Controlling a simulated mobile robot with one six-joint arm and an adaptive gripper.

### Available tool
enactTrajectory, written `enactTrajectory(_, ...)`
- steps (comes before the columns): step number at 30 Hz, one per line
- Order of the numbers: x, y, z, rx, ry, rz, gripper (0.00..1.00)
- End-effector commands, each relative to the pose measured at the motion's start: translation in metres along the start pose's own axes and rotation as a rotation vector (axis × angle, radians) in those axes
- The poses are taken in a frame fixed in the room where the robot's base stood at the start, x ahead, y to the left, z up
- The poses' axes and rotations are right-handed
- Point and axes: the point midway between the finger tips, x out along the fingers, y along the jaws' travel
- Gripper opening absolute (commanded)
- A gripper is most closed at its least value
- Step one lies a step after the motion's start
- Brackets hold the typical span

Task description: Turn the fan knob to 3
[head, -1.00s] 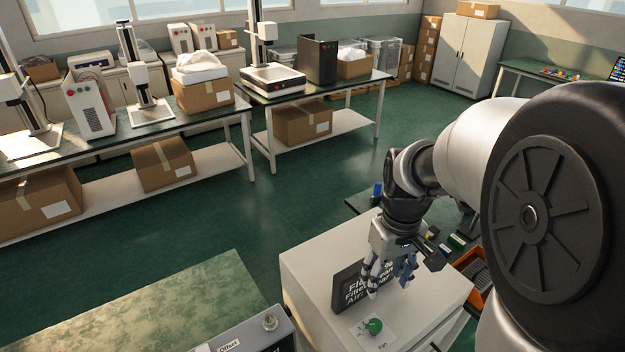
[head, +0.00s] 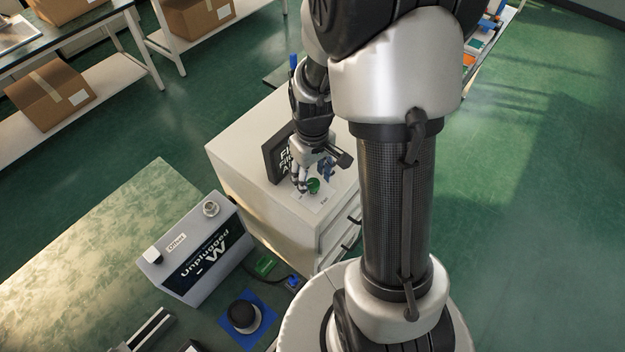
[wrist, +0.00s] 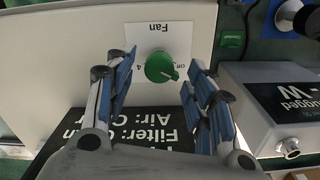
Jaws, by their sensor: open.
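The green fan knob (head: 314,186) sits on a white "Fan" label on top of the white cabinet (head: 240,150). My gripper (head: 312,180) is open above and close to the knob. I cannot tell whether any finger touches it.
A black sign (head: 279,158) about filter and air stands on the cabinet right behind my gripper. Green floor is open at right.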

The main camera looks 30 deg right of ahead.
Motion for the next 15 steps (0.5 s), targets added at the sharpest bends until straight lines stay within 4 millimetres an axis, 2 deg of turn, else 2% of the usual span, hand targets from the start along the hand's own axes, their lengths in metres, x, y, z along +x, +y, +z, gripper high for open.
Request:
enactTrajectory(3,0.0086,-0.0001,0.0003,0.000,-0.001,0.000,0.49)
enactTrajectory(12,0.0099,0.0000,0.0000,0.000,0.000,0.000,0.49)
enactTrajectory(15,0.0098,0.0000,0.0001,0.000,0.000,0.000,0.43)
